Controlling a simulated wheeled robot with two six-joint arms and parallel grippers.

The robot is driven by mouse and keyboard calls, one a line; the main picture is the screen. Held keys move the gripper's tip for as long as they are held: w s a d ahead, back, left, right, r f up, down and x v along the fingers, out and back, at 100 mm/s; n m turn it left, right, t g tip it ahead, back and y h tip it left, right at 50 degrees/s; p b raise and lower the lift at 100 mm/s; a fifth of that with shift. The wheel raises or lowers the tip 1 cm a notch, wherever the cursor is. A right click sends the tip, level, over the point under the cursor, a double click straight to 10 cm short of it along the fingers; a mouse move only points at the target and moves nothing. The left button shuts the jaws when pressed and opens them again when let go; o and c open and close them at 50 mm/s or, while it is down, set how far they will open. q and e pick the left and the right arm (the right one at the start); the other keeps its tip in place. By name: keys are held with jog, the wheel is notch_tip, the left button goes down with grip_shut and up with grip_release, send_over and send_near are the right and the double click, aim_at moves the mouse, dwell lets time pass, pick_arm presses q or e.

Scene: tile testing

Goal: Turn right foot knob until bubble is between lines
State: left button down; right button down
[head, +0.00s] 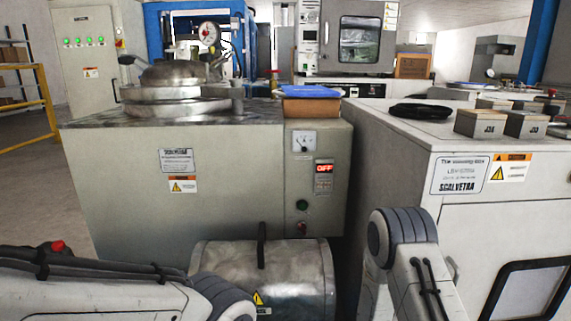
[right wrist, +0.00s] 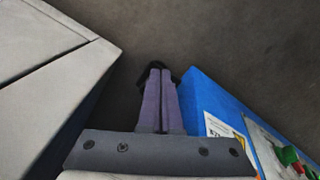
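The foot knob, the bubble and its lines cannot be made out in either view. My right gripper (right wrist: 159,88) shows in the right wrist view with its two purple fingers side by side and only a thin line between them. A small dark shape (right wrist: 157,68) shows at the fingertips; I cannot tell whether it is part of the gripper or a separate thing. In the head view my right arm rises at the bottom right and my left arm enters at the bottom left, with both grippers hidden or out of frame.
A grey furnace cabinet (head: 235,180) with a lit OFF display (head: 324,168) stands ahead, and a metal drum (head: 290,275) before it. A white bench (head: 400,150) at right carries a black item (head: 420,111) and weight blocks (head: 526,124). A blue panel (right wrist: 215,105) borders the right wrist view's gripper.

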jog(key=shift+w+d+p, duration=0.2)
jog(key=shift+w+p, duration=0.2)
dwell(0.3)
jog(key=shift+d+b, duration=0.1)
jog(key=shift+b, duration=0.35)
jog(key=shift+s+d+b, duration=0.15)
jog(key=shift+s+b, duration=0.1)
jog(key=shift+b, duration=0.1)
notch_tip(320, 180, up, 6)
jog(key=p, duration=0.6)
jog(key=shift+s, duration=0.25)
